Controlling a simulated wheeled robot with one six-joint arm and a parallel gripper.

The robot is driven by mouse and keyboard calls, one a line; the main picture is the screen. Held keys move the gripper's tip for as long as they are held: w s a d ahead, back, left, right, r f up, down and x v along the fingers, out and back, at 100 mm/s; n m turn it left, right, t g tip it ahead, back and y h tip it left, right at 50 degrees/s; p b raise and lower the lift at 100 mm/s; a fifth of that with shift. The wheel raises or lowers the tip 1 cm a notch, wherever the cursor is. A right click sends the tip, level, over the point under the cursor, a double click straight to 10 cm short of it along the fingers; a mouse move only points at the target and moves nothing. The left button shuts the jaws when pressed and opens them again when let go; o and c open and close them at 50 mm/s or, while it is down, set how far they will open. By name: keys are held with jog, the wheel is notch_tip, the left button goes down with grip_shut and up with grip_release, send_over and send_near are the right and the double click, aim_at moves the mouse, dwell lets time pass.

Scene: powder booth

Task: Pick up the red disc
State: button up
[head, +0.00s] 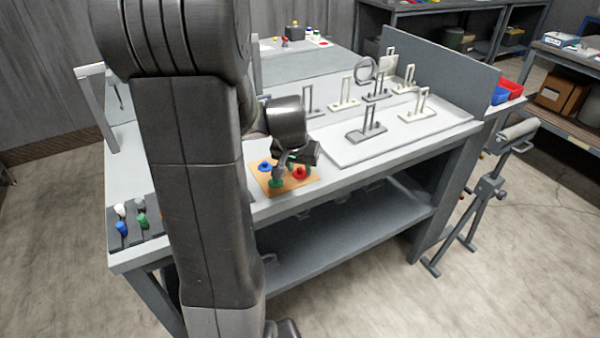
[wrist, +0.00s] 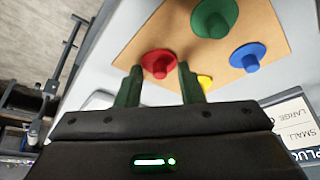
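The red disc (wrist: 159,62) has a raised red knob and sits on a tan wooden board (wrist: 180,30). In the head view the red disc (head: 300,174) is at the right of the board (head: 308,183). My gripper (wrist: 160,67) is open, with its dark green fingertips apart. In the wrist view the fingertips appear on either side of the red knob, with nothing gripped. I cannot tell how far above the board they are. In the head view my wrist hangs over the board and hides part of it.
The board also carries a green disc (wrist: 215,18), a blue disc (wrist: 247,57) and a partly hidden yellow disc (wrist: 205,82). Right of it on the bench stands a pale tray (head: 440,122) with several upright metal pieces. A dark rack (head: 133,232) with coloured plugs is at the left.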

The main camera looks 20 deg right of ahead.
jog(key=c, duration=0.3)
